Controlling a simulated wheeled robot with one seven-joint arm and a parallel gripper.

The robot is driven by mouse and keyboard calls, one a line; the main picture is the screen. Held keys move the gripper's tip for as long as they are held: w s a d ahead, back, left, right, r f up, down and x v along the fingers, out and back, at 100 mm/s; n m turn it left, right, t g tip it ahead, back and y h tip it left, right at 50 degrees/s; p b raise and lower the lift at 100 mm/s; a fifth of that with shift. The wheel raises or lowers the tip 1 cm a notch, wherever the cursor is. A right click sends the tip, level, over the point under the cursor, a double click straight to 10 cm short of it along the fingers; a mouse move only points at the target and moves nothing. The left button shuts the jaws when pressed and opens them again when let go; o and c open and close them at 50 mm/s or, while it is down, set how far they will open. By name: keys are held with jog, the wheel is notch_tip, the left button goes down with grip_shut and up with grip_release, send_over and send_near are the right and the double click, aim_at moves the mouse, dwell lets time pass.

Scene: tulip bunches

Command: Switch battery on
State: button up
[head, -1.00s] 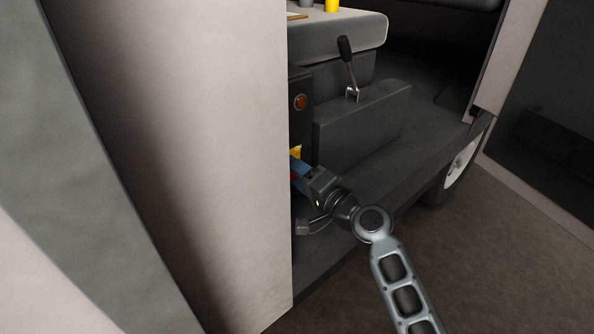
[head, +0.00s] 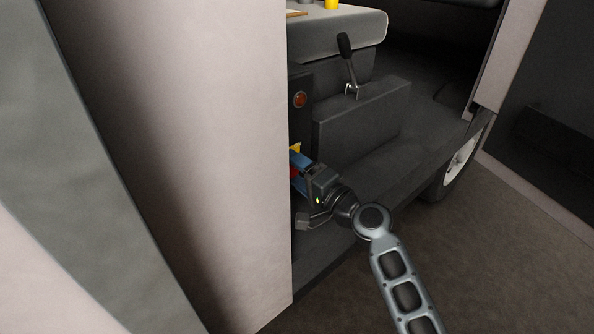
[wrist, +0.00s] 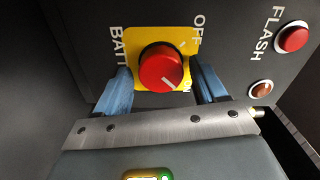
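The battery switch is a round red knob (wrist: 160,68) on a yellow plate (wrist: 188,44) marked "BATT" and "OFF", set in a dark panel. My gripper (wrist: 165,88) is open, with one blue finger on each side of the knob. A gap shows between each finger and the knob. In the head view, my gripper (head: 298,172) is at the panel, and the pale wall hides part of it and most of the switch.
A pale wall (head: 200,150) stands close left of my gripper. A lever (head: 347,65) rises beside the seat.

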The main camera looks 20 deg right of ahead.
jog(key=shift+o, duration=0.2)
jog(key=v, duration=0.8)
jog(key=shift+w, duration=0.1)
dwell(0.3)
jog(key=s+f+n+g+h, duration=0.25)
jog(key=s+f, duration=0.55)
jog(key=s, duration=0.6)
jog(key=s+n+h, duration=0.3)
jog(key=s+n, duration=0.1)
jog(key=s, duration=1.3)
jog(key=s+a+r+n, duration=0.2)
jog(key=s+r+n, duration=0.4)
jog(key=s+r, duration=0.5)
notch_tip(320, 180, up, 14)
jog(key=s+p, duration=0.1)
jog(key=p, duration=1.3)
jog(key=shift+a+f, duration=0.2)
jog(key=shift+a, duration=0.05)
